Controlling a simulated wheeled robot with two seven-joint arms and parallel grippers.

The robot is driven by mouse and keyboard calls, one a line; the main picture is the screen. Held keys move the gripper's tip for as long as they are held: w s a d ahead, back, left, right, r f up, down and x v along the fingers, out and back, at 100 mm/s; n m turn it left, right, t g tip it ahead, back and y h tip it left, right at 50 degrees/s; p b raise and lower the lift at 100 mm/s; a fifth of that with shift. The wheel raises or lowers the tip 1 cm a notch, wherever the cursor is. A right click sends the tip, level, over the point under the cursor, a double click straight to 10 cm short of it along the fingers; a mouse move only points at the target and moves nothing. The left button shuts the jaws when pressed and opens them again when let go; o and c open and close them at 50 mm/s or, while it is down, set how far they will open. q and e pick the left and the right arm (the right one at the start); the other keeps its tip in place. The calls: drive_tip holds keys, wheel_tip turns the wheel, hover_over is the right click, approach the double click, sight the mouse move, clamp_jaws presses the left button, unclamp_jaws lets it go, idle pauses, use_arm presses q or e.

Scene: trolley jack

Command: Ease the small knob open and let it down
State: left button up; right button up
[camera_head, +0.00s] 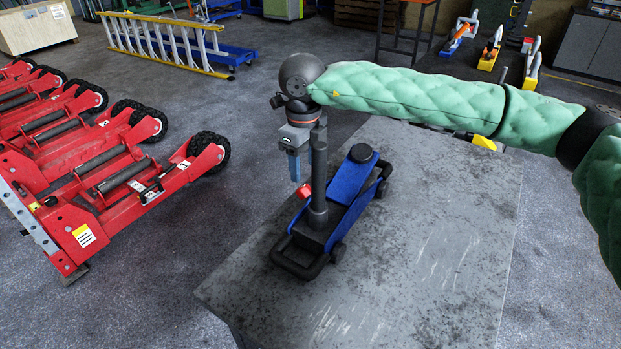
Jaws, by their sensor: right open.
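A blue and black trolley jack (347,190) stands on a grey table. A small red knob (304,191) sits low on the left side of the post. My right gripper (294,178) points down beside the post, with its fingertips just above the knob. Its jaws are open, and I see nothing held in them. Whether the fingers touch the post cannot be told. My left gripper is not in view.
The grey tabletop (430,240) is clear to the right and front of the jack. Red wheeled frames (110,170) stand on the floor at the left. A yellow ladder (165,45) lies at the back. Yellow and blue tools (490,50) stand at the back right.

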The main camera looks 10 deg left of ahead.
sight(304, 186)
wheel_tip(304, 186, down, 6)
drive_tip(key=shift+r+p, duration=0.25)
drive_tip(key=shift+p, duration=0.2)
drive_tip(key=shift+s+a+f, duration=0.1)
drive_tip(key=shift+s+f, duration=0.05)
drive_tip(key=shift+f, duration=0.3)
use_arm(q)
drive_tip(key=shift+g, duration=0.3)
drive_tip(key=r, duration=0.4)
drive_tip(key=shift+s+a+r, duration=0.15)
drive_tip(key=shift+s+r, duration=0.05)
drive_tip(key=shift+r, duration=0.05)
use_arm(e)
drive_tip(key=c, duration=1)
